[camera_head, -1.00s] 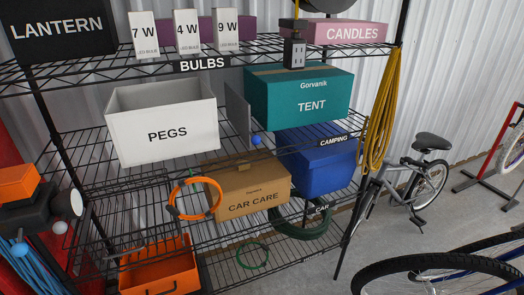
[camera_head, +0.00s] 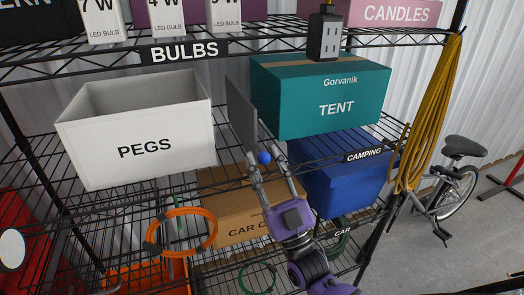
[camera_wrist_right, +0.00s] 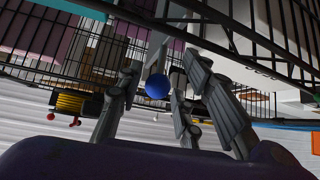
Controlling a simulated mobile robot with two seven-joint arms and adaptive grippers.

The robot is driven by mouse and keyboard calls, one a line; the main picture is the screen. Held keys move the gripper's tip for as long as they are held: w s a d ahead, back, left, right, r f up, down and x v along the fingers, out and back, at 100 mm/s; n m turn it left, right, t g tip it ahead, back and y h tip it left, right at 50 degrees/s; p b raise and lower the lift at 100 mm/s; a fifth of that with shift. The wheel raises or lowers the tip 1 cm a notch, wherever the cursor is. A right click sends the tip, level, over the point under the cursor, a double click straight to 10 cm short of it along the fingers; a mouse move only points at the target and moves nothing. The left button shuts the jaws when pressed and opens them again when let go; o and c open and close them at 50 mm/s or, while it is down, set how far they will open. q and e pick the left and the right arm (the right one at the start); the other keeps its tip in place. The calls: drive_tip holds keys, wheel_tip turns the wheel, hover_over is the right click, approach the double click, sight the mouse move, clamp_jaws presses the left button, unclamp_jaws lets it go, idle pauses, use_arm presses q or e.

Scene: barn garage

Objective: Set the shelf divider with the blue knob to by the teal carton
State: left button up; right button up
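The shelf divider (camera_head: 241,112) is a thin grey upright panel between the white PEGS bin (camera_head: 140,135) and the teal TENT carton (camera_head: 320,97), a little left of the carton and apart from it. Its blue knob (camera_head: 264,157) sticks out at the front lower edge. My right gripper (camera_head: 266,165) is open at the knob, one finger on each side. In the right wrist view the knob (camera_wrist_right: 158,87) shows between the spread fingers, with a gap on the left; contact on the right is unclear. My left gripper is out of view.
A blue CAMPING box (camera_head: 340,180) and a brown CAR CARE box (camera_head: 225,205) sit below. An orange ring (camera_head: 183,231) hangs at the front left. A yellow rope (camera_head: 432,115) hangs on the right post. The wire shelf edge crosses near my gripper.

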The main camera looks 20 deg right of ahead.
drive_tip(key=shift+x, duration=1.05)
drive_tip(key=shift+w+f, duration=0.1)
drive_tip(key=shift+c, duration=0.4)
clamp_jaws()
